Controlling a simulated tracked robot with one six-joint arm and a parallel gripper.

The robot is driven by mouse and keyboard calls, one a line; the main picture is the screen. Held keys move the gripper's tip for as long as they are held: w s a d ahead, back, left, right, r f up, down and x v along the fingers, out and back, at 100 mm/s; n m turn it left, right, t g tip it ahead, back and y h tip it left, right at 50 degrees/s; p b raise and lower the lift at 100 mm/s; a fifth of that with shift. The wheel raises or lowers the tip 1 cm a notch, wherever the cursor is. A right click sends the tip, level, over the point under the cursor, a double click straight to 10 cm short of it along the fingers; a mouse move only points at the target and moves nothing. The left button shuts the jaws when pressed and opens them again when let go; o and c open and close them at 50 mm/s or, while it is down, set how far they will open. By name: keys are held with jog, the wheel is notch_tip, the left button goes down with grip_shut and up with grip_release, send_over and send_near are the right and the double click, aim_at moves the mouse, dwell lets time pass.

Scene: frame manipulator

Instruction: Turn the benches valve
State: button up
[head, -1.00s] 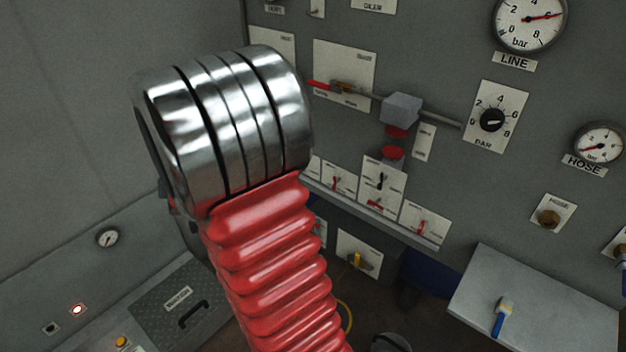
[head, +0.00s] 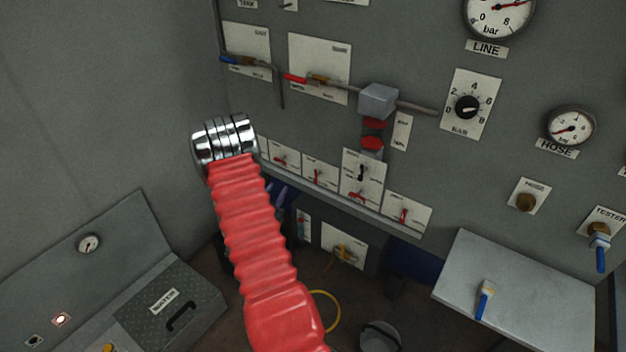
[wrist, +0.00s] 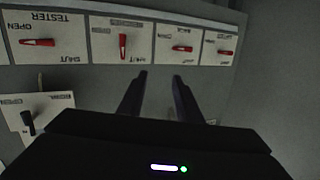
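A row of small white valve plates with red handles runs along the ledge in the head view. The benches label is not readable, so I cannot tell which valve it is. The wrist view shows the row upside down: a tester valve handle (wrist: 38,42) lies level, the adjoining red handle (wrist: 123,45) stands upright, and two more handles (wrist: 182,48) (wrist: 222,52) lie level. My gripper (wrist: 160,75) is open and empty, its dark fingers apart, pointing at the row's edge and touching no handle that I can see. In the head view, my red-sleeved arm mostly hides it.
A pipe with a grey block (head: 378,100) crosses the panel above the row. A black handle (wrist: 28,122) shows at the lower left of the wrist view.

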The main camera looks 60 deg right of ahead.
aim_at(316, 177)
jog(key=s+d+f+m+g+h, duration=0.1)
jog(key=s+f+g, duration=0.1)
jog(key=s, duration=0.5)
jog(key=shift+d+f+g+h, duration=0.3)
jog(key=shift+f+h, duration=0.1)
jog(key=shift+f, duration=0.45)
jog(key=shift+d, duration=0.1)
jog(key=d, duration=1.3)
jog(key=shift+w+d, duration=0.3)
grip_shut()
jog(key=shift+a, duration=0.1)
